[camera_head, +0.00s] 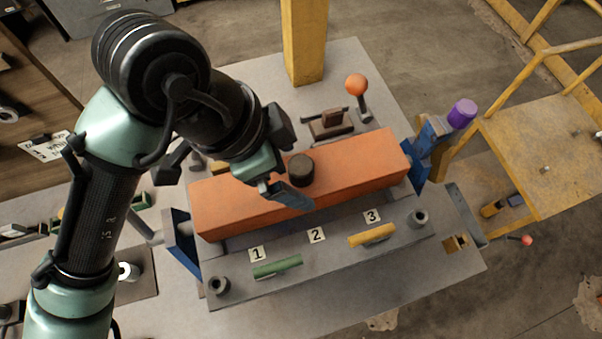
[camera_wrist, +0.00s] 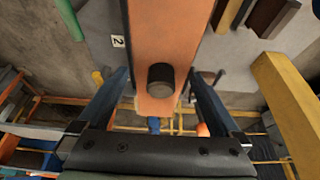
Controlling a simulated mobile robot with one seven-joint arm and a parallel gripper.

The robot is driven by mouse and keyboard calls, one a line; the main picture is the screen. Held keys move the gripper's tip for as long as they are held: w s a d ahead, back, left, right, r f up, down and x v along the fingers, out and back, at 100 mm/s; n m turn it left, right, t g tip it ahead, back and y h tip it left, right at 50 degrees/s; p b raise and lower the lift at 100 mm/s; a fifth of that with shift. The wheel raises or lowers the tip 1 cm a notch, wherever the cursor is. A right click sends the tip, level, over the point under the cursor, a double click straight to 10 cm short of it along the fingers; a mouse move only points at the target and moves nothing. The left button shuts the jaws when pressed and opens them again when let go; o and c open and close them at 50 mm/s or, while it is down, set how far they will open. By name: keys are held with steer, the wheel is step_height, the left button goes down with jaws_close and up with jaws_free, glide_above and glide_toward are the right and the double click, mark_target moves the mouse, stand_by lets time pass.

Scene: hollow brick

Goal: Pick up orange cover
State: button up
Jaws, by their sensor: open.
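The orange cover (camera_head: 350,168) is a long block lying across the grey table fixture, with a dark round knob (camera_head: 301,170) on its top. My gripper (camera_head: 290,192) is above the cover, close to the knob. In the wrist view the cover (camera_wrist: 168,35) runs up the middle, and its knob (camera_wrist: 161,77) is between the two blue fingers of my gripper (camera_wrist: 160,85). The fingers are apart, with space on both sides of the knob. I cannot tell how far above the knob the fingertips are.
A blue clamp with a purple knob (camera_head: 462,113) stands at the cover's right end, and a blue bracket (camera_head: 181,242) at its left. A lever with an orange ball (camera_head: 356,84) is behind. A yellow post (camera_head: 303,40) rises at the back. Green (camera_head: 277,267) and yellow (camera_head: 371,235) handles lie in front.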

steer(key=x, duration=0.4)
steer(key=shift+w+a+f, duration=0.1)
steer(key=shift+c, duration=0.3)
steer(key=c, duration=1.1)
